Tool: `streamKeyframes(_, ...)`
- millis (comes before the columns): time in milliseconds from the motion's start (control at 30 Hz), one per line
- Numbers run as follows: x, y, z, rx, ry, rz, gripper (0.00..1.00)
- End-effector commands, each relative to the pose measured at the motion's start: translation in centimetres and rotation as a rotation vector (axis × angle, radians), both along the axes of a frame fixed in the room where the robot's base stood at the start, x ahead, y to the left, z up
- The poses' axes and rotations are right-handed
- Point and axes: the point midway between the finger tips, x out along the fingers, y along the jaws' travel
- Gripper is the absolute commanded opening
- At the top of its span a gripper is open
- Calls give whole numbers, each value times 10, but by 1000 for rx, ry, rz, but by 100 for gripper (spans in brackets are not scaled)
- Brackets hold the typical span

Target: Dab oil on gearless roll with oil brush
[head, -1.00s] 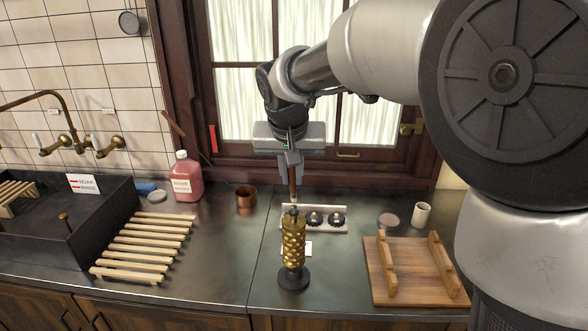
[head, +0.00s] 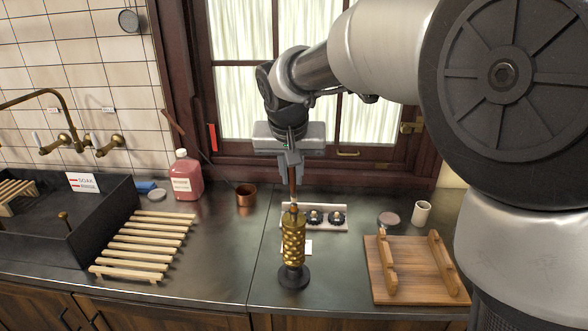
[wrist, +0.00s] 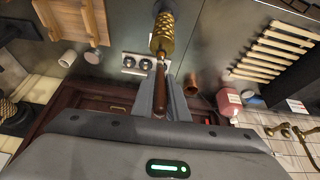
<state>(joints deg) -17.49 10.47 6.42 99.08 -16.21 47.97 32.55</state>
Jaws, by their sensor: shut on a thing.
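The brass patterned roll (head: 293,243) stands upright on a round dark base at the front middle of the counter, with no gear seen on it. It also shows at the top of the wrist view (wrist: 164,32). My gripper (head: 291,179) is shut on the brown handle of the oil brush (head: 293,191), above and behind the roll. In the wrist view the brush (wrist: 159,90) points from between the fingers toward the roll's top end. Its tip overlaps that end; I cannot tell whether they touch.
A pale tray (head: 328,229) with dark gears lies behind the roll. A copper cup (head: 246,196) and pink bottle (head: 186,176) stand back left. A slatted rack (head: 140,249) lies left, beside the dark sink. A wooden cradle (head: 412,274) and white cup (head: 422,213) are right.

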Motion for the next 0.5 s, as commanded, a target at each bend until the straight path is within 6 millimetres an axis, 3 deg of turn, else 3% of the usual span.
streamKeyframes(500,0,0,9,0,-1,0,0)
